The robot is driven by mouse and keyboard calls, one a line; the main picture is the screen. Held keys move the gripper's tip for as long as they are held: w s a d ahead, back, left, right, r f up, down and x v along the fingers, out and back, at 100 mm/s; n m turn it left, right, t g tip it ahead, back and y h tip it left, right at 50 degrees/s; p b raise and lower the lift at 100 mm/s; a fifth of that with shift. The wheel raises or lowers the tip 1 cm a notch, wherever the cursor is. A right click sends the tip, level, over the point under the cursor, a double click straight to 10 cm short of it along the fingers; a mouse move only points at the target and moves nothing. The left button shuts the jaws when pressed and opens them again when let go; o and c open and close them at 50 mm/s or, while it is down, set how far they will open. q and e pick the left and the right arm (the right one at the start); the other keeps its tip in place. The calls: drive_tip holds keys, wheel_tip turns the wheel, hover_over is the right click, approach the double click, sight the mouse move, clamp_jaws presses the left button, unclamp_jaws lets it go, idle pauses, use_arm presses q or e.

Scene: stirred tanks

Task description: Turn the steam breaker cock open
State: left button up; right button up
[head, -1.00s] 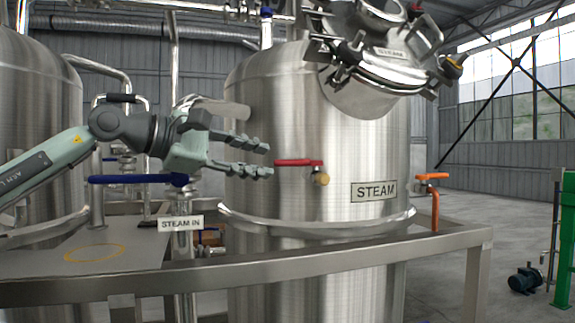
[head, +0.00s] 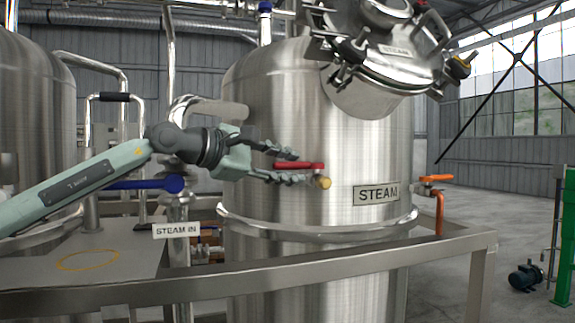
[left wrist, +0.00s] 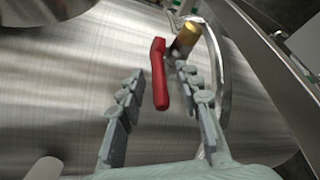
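A cock with a red lever handle (head: 300,165) and a brass end (head: 322,183) sits on the steel tank wall, above and left of the STEAM label. I take it for the steam breaker cock, though no label on it is readable. The lever lies level in the head view. My left gripper (head: 286,163) is at the lever, its fingers apart. In the left wrist view the red lever (left wrist: 159,78) lies between the two spread fingers, with gaps on both sides. The brass end (left wrist: 186,40) is beyond the fingertips. My right gripper is not in view.
A blue-handled valve (head: 172,184) stands below my left forearm, by the STEAM IN label (head: 176,230). An orange-handled valve (head: 436,179) is right of the tank. A steel frame rail (head: 350,259) runs across the front. A round hatch (head: 385,55) is above.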

use_arm(q)
clamp_jaws()
idle(0.5)
